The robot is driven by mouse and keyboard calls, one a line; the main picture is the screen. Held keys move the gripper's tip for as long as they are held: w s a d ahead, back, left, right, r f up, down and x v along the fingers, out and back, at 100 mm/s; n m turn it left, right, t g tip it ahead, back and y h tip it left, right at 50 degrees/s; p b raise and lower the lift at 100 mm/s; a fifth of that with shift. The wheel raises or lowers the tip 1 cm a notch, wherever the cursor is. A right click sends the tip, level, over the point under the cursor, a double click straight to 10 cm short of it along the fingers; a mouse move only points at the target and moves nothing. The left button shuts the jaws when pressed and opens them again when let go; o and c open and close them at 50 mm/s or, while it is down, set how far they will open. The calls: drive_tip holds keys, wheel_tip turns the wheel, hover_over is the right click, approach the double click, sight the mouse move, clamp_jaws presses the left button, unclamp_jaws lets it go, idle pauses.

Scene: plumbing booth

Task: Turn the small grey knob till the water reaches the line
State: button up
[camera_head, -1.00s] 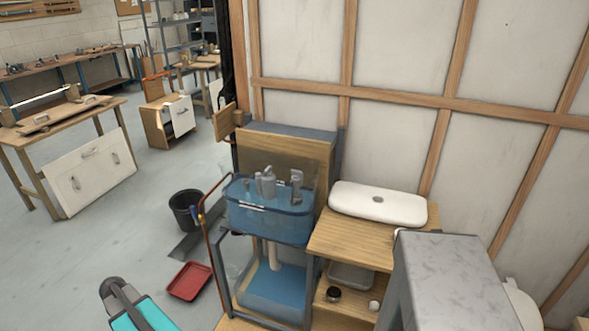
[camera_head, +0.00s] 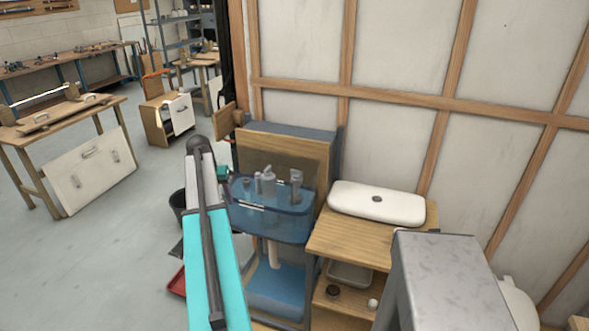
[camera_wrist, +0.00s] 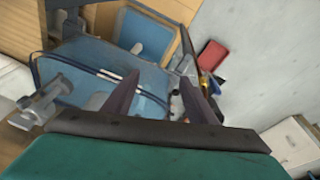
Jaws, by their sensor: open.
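A clear blue basin (camera_head: 272,222) stands on a grey frame by the wall; it also shows in the wrist view (camera_wrist: 75,62). A dark line with white marks (camera_head: 252,208) runs along it; I cannot tell where the water level lies. On the basin are a grey tap (camera_head: 296,183), a grey fitting (camera_head: 266,182) and a small grey piece (camera_head: 248,186), perhaps the knob. The tap shows in the wrist view (camera_wrist: 42,103). My gripper (camera_wrist: 160,82) is open, its two dark fingers apart over the basin's edge, with nothing visibly held.
A white sink (camera_head: 377,203) rests on a wooden shelf unit to the right. A copper pipe and yellow-handled fitting (camera_wrist: 205,82) are near the right finger. A black bucket (camera_head: 178,204) and red tray (camera_head: 177,280) lie on the floor. A grey-topped block (camera_head: 450,270) stands front right.

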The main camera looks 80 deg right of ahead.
drive_tip(key=s+d+r+m+h, duration=0.1)
drive_tip(key=s+d+r+m, duration=0.2)
drive_tip(key=s+d+r, duration=0.65)
wheel_tip(320, 180, up, 9)
drive_tip(key=m, duration=0.2)
hover_over(295, 171)
drive_tip(key=w+a, duration=0.2)
drive_tip(key=a, duration=0.3)
drive_tip(key=shift+s+a+f+g+h+p, duration=0.15)
drive_tip(key=shift+s+g+h+p, duration=0.1)
drive_tip(key=shift+g+h+p, duration=0.2)
drive_tip(key=shift+f, duration=0.1)
drive_tip(key=shift+p+x, duration=1.95)
drive_tip(key=shift+x, duration=4.85)
drive_tip(key=shift+w, duration=0.1)
drive_tip(key=shift+c, duration=0.6)
drive_tip(key=shift+n, duration=0.3)
drive_tip(key=c, duration=1)
